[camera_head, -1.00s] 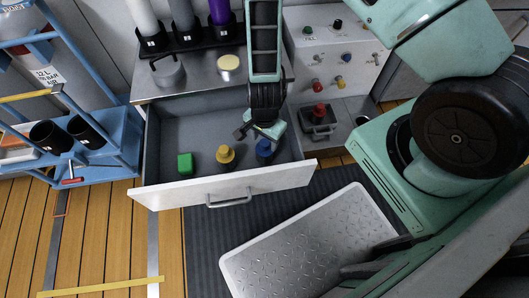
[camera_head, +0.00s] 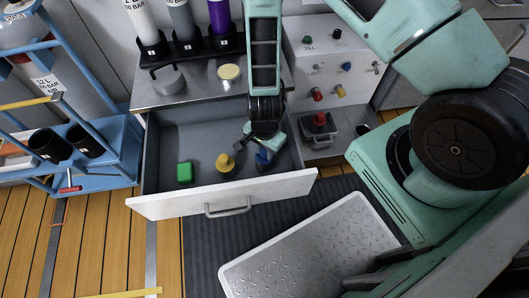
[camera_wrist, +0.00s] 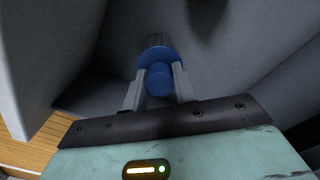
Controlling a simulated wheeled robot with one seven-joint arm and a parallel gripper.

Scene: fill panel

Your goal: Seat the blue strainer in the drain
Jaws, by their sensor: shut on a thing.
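The blue strainer (camera_head: 264,158) stands in the right part of the open drawer (camera_head: 225,195). My gripper (camera_wrist: 158,82) reaches down into the drawer from above. In the wrist view its two fingers are shut on the strainer (camera_wrist: 159,82), one on each side of its round knob, with a wider blue disc and a dark ribbed part beyond. In the head view my gripper partly covers the strainer. I cannot tell for sure which opening is the drain; a dark round hole (camera_head: 362,129) shows right of the drawer.
A red-topped piece (camera_head: 319,119) sits in a small grey basin to the right. Bottles stand behind the drawer; a blue rack (camera_head: 105,175) is at left.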

